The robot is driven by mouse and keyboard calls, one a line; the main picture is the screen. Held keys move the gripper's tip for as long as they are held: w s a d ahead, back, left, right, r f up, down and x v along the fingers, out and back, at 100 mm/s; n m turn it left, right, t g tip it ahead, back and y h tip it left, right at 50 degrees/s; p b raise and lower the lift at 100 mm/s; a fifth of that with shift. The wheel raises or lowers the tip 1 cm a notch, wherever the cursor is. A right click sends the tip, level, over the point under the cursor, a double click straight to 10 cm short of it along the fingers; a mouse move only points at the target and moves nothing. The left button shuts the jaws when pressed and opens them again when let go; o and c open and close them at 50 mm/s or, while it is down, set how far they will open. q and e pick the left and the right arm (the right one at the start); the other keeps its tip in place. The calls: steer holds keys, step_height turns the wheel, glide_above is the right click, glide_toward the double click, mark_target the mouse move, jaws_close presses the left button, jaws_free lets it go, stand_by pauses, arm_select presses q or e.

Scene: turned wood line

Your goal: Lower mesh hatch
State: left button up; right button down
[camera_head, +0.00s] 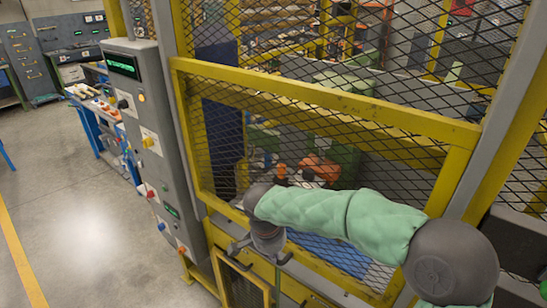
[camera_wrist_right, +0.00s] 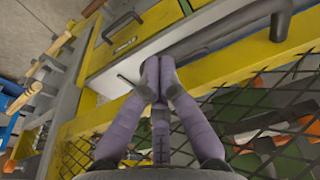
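The mesh hatch (camera_head: 325,101) is a yellow frame with black diamond mesh in the middle of the head view. Its frame and mesh also show in the wrist view (camera_wrist_right: 240,72). My right arm, in a green sleeve, crosses in front of the hatch from the right. My right gripper (camera_head: 268,240) is low at the hatch's bottom left. In the wrist view its purple-grey fingers (camera_wrist_right: 157,68) converge at a dark bar handle (camera_wrist_right: 232,38) and look shut on it; the fingertips hide the exact contact. I cannot tell whether the bottom rail rests on anything. My left gripper is not in view.
A grey control column (camera_head: 150,130) with buttons and a green display stands left of the hatch. Behind the mesh are orange and green machine parts (camera_head: 320,168). The floor (camera_head: 90,215) at left is clear.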

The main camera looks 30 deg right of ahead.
arm_select(q)
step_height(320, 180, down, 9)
steer(key=b, duration=0.7)
steer(key=shift+b, duration=0.3)
arm_select(e)
step_height(320, 180, down, 13)
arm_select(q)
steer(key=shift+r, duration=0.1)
arm_select(e)
steer(key=shift+s, duration=0.15)
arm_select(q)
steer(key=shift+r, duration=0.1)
